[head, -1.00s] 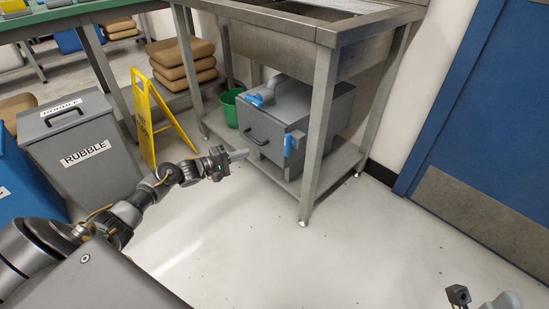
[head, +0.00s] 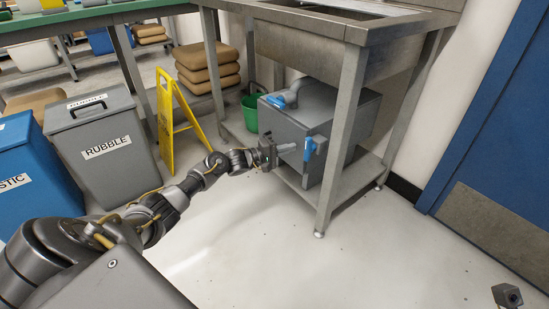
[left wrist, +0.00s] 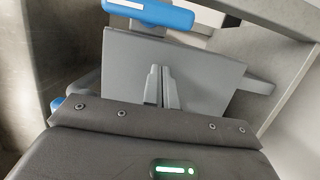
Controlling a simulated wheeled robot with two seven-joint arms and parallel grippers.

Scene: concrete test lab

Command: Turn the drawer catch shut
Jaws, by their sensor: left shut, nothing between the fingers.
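The grey drawer unit (head: 330,108) stands on the lower shelf under the metal bench. One blue-handled catch (head: 309,148) is at the right edge of its front, its blue part roughly upright; another blue catch (head: 285,97) lies on its top. My left gripper (head: 284,149) is shut and empty in front of the drawer face, just left of the side catch; whether they touch is unclear. In the left wrist view the shut fingers (left wrist: 161,88) are before a grey panel (left wrist: 205,80), with a blue handle (left wrist: 150,12) above. Part of my right gripper (head: 508,296) shows at the lower right.
The metal bench leg (head: 342,140) stands just right of the side catch. A green bucket (head: 250,114) is left of the drawer unit. A yellow floor sign (head: 165,125) and a rubble bin (head: 105,150) stand left. The floor in front is clear.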

